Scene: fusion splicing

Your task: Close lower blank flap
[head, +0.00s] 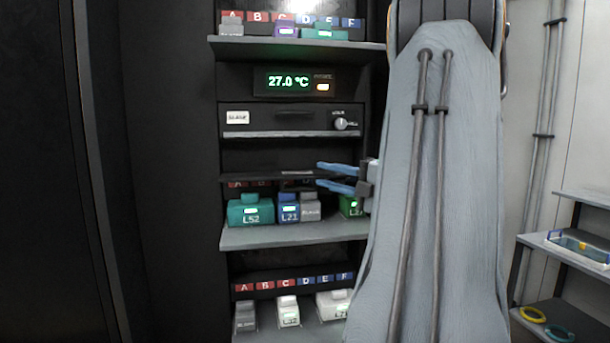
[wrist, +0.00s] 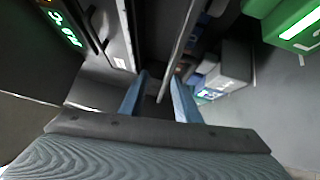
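The lower blank flap (head: 265,179) stands out from the rack as a thin dark plate, seen nearly edge-on, below the drawer panel and above the middle shelf. It looks open, roughly level. In the wrist view its thin edge (wrist: 180,45) runs toward the space between my fingers. My gripper (head: 318,175) comes in from the right with its blue fingers apart, one above and one below the flap's edge level. In the wrist view my gripper (wrist: 158,78) is open. I cannot tell whether either finger touches the flap.
The middle shelf (head: 290,236) below holds a teal module (head: 251,211), a blue one (head: 289,209) and a green one (head: 351,206), close under my gripper. Above are a drawer panel (head: 285,118) with a knob and a 27.0 °C display (head: 288,81). Room left of the rack is clear.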

